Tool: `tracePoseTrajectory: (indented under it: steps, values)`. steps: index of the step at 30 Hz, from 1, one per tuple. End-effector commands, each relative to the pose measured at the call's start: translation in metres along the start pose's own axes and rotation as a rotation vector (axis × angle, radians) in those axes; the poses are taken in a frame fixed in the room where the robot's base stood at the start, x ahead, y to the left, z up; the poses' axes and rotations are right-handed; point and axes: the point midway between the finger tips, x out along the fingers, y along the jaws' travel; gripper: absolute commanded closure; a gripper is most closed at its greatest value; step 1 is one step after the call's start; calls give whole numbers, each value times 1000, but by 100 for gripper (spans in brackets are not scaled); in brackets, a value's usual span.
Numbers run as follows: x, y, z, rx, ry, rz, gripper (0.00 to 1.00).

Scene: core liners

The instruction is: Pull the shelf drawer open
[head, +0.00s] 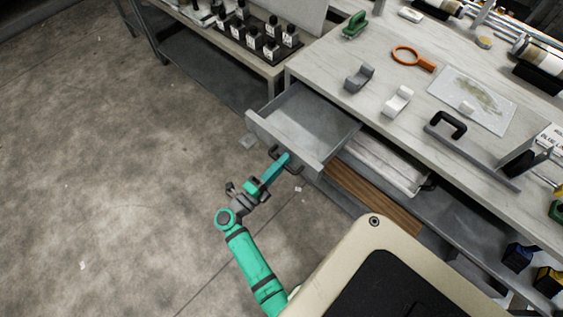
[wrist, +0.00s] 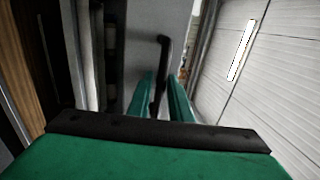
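The grey shelf drawer (head: 310,118) stands pulled out from under the worktop in the head view. Its inside looks empty. Its front panel carries a dark bow handle (head: 292,167). My gripper (head: 285,159) is at this handle, reaching in from the front left. In the wrist view its two green fingers (wrist: 162,95) lie on either side of the dark handle (wrist: 163,62) and look shut on it. The exact contact at the fingertips is too small to see. The grey drawer front (wrist: 183,30) rises behind the handle.
A second, pale drawer (head: 385,165) sits right of the open one, above a brown wooden panel (head: 370,195). The worktop (head: 345,105) holds an orange magnifier (head: 408,56) and grey holders (head: 359,78). A bottle rack (head: 262,42) stands at the back left.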

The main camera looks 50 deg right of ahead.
Motion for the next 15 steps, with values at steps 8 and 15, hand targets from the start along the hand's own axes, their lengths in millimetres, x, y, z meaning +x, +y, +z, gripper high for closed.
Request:
tracePoseTrajectory:
  steps: [8,15]
  values:
    - [-6,0,1,1,-2,-1,82]
    - [-44,0,2,0,-5,0,82]
